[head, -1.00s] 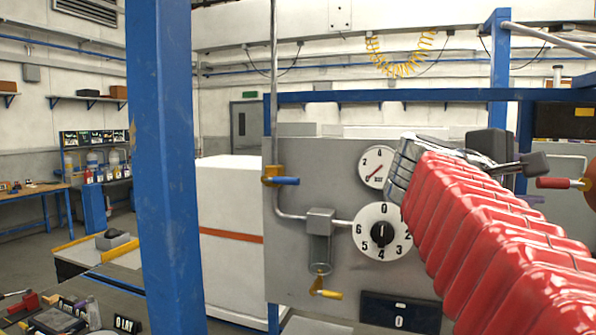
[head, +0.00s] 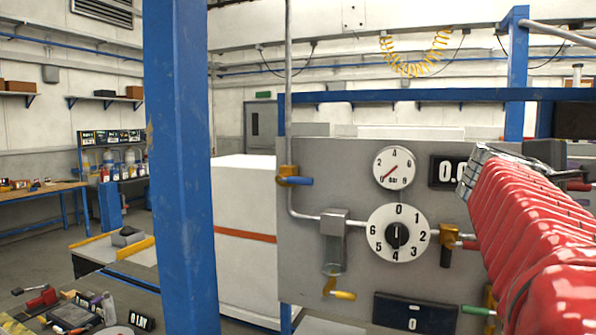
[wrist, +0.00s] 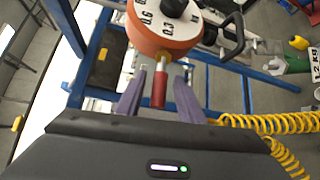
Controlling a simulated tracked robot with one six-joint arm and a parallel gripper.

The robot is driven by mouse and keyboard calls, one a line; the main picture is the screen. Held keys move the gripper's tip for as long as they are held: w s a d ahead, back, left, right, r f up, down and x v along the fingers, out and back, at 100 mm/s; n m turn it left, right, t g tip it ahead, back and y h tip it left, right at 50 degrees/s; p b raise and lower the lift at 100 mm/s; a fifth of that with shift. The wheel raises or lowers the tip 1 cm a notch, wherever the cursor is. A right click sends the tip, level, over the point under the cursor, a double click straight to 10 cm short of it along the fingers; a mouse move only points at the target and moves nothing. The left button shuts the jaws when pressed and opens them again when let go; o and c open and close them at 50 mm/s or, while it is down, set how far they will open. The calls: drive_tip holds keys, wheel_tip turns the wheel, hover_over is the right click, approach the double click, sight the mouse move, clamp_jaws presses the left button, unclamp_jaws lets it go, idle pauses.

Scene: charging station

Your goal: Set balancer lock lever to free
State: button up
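In the wrist view, the balancer (wrist: 150,38) is a round orange drum with a white face and a black knob. The lock lever (wrist: 159,90), with a red grip and a brassy root, sticks out from its rim towards me. My gripper (wrist: 160,84) has two purple fingers, open, one on each side of the red grip with gaps visible. I cannot tell how deep the lever lies between them. In the head view, a bit of red grip (head: 578,187) shows at the right edge, and my red-sleeved arm hides most of that area.
A grey panel (head: 310,240) with a gauge (head: 394,167), a numbered dial (head: 398,233) and small valves stands left of my arm. A blue post (head: 180,170) rises in front. A yellow coiled hose (wrist: 265,123) hangs right of my gripper in the wrist view.

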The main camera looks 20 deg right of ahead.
sight(585, 188)
drive_tip(key=shift+d+f, duration=0.15)
drive_tip(key=shift+d, duration=0.8)
drive_tip(key=shift+d+f, duration=0.1)
drive_tip(key=shift+d, duration=0.8)
drive_tip(key=shift+c, duration=0.3)
clamp_jaws()
